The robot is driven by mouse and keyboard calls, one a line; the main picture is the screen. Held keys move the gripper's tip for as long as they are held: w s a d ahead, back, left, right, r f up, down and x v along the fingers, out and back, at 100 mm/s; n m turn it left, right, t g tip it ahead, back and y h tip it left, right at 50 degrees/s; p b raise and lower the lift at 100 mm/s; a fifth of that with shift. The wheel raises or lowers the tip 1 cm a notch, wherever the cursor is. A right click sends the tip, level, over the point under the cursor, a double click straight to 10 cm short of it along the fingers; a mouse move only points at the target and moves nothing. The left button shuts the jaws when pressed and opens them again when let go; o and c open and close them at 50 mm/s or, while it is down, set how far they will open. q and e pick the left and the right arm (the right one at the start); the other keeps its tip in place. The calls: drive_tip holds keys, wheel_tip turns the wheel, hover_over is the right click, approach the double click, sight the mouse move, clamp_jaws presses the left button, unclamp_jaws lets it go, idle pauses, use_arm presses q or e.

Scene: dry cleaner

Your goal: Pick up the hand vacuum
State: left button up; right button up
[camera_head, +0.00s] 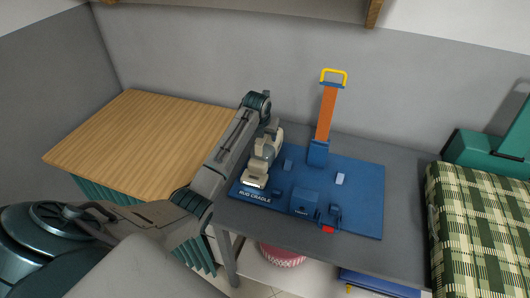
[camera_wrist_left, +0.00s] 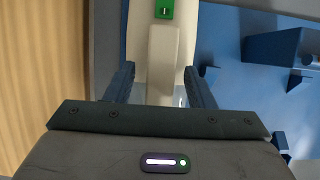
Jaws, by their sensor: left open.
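The hand vacuum (camera_head: 256,172) is cream-coloured and sits at the left end of a blue board marked "RUG CRADLE" (camera_head: 309,187). In the left wrist view its pale body and handle (camera_wrist_left: 162,55) run up the middle, with a green patch near the top. My left gripper (camera_wrist_left: 159,70) is open, with one dark finger on each side of the pale handle. A gap shows beside the handle, and contact cannot be told. In the head view my left arm reaches over to the vacuum and its fingers are hard to make out. My right gripper is not in view.
An orange post with a yellow handle (camera_head: 326,112) stands at the back of the board. Small blue blocks (camera_head: 304,201) stand right of the vacuum. A grey table (camera_head: 400,165) carries the board. A wooden counter (camera_head: 135,140) is left, a green plaid surface (camera_head: 480,220) right.

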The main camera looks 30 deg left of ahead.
use_arm(q)
clamp_jaws()
drive_tip(key=shift+r, duration=0.15)
idle(1.3)
